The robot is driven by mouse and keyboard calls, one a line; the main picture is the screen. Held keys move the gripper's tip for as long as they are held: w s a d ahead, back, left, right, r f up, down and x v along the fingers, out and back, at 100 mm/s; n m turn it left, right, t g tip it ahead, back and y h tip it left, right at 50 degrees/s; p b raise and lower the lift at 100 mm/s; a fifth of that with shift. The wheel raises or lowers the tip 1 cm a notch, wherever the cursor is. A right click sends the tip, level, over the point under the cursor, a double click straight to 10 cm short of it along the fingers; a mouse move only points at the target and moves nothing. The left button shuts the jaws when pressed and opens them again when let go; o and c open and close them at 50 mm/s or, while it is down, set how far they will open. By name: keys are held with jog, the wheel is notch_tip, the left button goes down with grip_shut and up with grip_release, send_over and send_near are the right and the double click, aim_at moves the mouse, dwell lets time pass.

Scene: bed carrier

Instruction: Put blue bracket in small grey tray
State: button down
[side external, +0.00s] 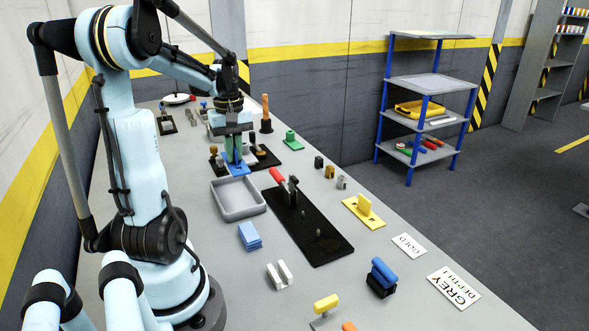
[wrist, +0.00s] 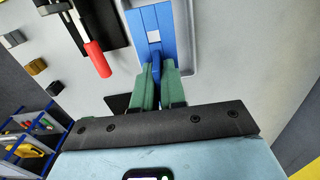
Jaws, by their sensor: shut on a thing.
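The blue bracket (side external: 237,169) is between the green fingers of my gripper (side external: 234,158), which is shut on it. In the side view the bracket shows at the back rim of the small grey tray (side external: 221,213); its height above the bench is hard to tell. In the wrist view the bracket (wrist: 165,25) reaches away from the fingertips (wrist: 157,68) and overlaps the tray (wrist: 191,45), hiding part of it. The visible tray floor in the side view is empty.
A black plate (side external: 315,238) with a red-handled clamp (side external: 277,175) lies right of the tray. Blue stacked pieces (side external: 249,236) lie in front of it. A yellow bracket (side external: 363,208) and a green part (side external: 292,140) stand further right. Dark fixtures (side external: 266,157) stand behind my gripper.

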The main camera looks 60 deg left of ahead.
jog(key=shift+s+a+f, duration=0.25)
jog(key=shift+s+f, duration=0.05)
jog(key=shift+f, duration=4.55)
jog(key=c, duration=1.1)
grip_release()
jog(key=shift+r, duration=0.15)
notch_tip(320, 180, up, 12)
jog(key=shift+f, duration=0.1)
jog(key=shift+w+d, duration=0.1)
